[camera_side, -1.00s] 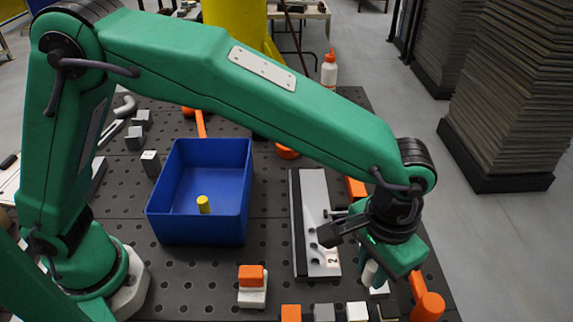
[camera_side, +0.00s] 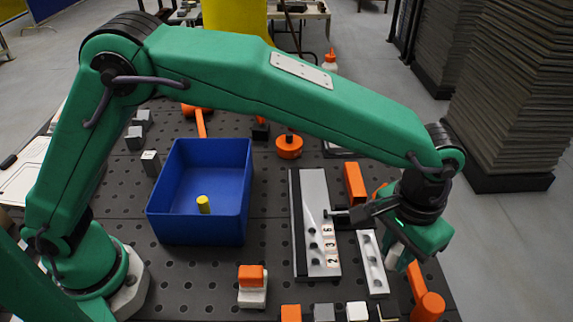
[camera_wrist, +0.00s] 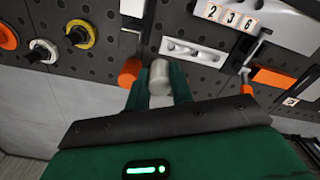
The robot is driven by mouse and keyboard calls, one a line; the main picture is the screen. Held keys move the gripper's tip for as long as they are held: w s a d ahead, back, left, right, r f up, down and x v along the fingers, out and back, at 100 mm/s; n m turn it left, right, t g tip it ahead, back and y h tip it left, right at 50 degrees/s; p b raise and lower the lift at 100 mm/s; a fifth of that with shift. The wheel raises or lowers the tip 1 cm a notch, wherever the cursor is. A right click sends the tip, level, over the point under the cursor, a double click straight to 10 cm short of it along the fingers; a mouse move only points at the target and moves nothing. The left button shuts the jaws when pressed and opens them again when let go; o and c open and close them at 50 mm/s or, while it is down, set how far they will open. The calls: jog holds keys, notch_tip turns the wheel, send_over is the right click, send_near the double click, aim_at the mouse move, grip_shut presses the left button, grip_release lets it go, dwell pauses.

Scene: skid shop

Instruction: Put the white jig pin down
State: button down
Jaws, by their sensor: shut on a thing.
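My gripper (camera_side: 396,262) is shut on the white jig pin (camera_wrist: 160,76), which stands between the two green fingers in the wrist view. In the side view the pin (camera_side: 392,256) is partly hidden by the gripper. It is held to the right of a white strip with dark holes (camera_side: 373,265), apart from it. The strip also shows in the wrist view (camera_wrist: 194,52), beyond the pin. Whether the pin touches the table cannot be told.
A numbered plate (camera_side: 315,230) lies left of the strip. A blue bin (camera_side: 200,238) holds a yellow pin (camera_side: 203,204). An orange-handled tool (camera_side: 428,305) is close on the near right. Small blocks (camera_side: 324,312) line the front. The dark table has many holes.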

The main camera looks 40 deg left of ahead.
jog(key=w, duration=0.8)
jog(key=shift+w+d+f, duration=0.15)
jog(key=shift+w+d, duration=0.1)
jog(key=shift+w, duration=0.1)
jog(key=w+a+f, duration=0.1)
jog(key=w+f, duration=0.1)
jog(key=w, duration=0.1)
jog(key=w+a+f, duration=0.2)
jog(key=w, duration=0.1)
jog(key=w+a+f, duration=0.2)
jog(key=w+f, duration=0.1)
jog(key=w, duration=0.1)
jog(key=shift+w+a, duration=0.1)
jog(key=shift+f, duration=0.1)
jog(key=shift+f, duration=1.9)
jog(key=shift+f, duration=0.15)
